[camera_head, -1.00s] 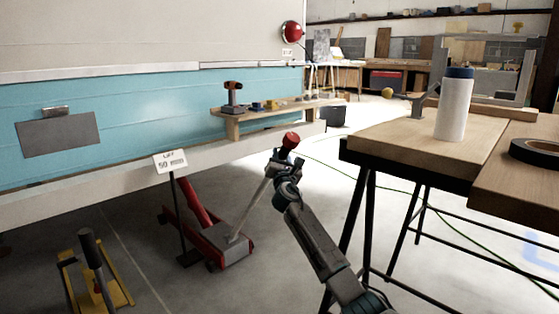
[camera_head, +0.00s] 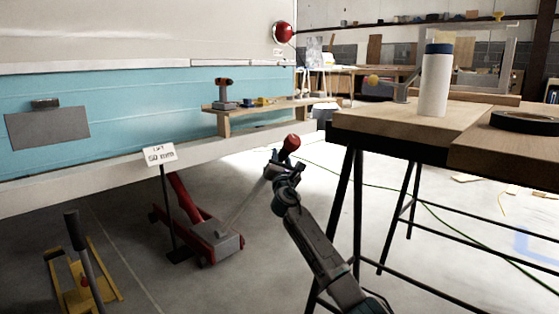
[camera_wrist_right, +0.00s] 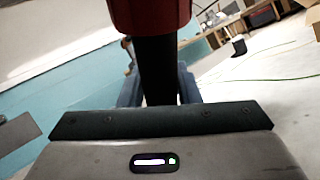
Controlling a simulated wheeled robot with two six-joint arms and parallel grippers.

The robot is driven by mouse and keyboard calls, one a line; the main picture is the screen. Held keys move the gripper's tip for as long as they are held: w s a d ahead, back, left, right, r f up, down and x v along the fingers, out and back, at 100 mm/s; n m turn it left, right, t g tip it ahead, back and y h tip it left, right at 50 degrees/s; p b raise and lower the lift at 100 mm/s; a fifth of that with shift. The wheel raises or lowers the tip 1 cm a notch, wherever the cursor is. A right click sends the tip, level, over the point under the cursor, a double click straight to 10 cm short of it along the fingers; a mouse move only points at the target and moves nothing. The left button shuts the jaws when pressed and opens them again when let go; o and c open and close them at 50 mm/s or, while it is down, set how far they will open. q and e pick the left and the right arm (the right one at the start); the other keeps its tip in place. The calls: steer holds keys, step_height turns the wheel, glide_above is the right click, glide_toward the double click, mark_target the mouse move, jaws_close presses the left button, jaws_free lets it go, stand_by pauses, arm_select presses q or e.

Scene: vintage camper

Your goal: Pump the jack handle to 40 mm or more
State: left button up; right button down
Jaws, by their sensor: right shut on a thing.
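The red floor jack (camera_head: 205,238) stands on the floor under the side of the camper. Its thin handle rod (camera_head: 247,205) slants up to the right and ends in a red grip (camera_head: 291,143). My right gripper (camera_head: 281,165) is shut on the handle just below that grip. In the right wrist view, the dark handle shaft (camera_wrist_right: 157,70) stands between the fingers, with the red grip (camera_wrist_right: 150,12) at the top edge. A white sign (camera_head: 159,154) on a black post beside the jack reads "LIFT 50 mm". My left gripper is not in view.
A wooden table (camera_head: 400,125) with black legs stands close right of my right arm, bearing a white bottle (camera_head: 434,85) and black tape (camera_head: 527,120). A yellow jack stand (camera_head: 78,292) is at lower left. The camper side (camera_head: 130,110) rises behind the jack.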

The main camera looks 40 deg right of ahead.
steer(key=shift+s+a+f+b, duration=0.1)
steer(key=shift+s+f+b, duration=0.05)
steer(key=shift+f+b, duration=0.35)
steer(key=shift+f, duration=0.1)
steer(key=shift+s, duration=0.2)
steer(key=c, duration=1.1)
jaws_free()
steer(key=shift+s, duration=0.15)
steer(key=shift+c, duration=0.2)
steer(key=shift+o, duration=0.4)
steer(key=shift+s+d, duration=0.15)
steer(key=shift+d, duration=0.1)
steer(key=shift+a, duration=0.1)
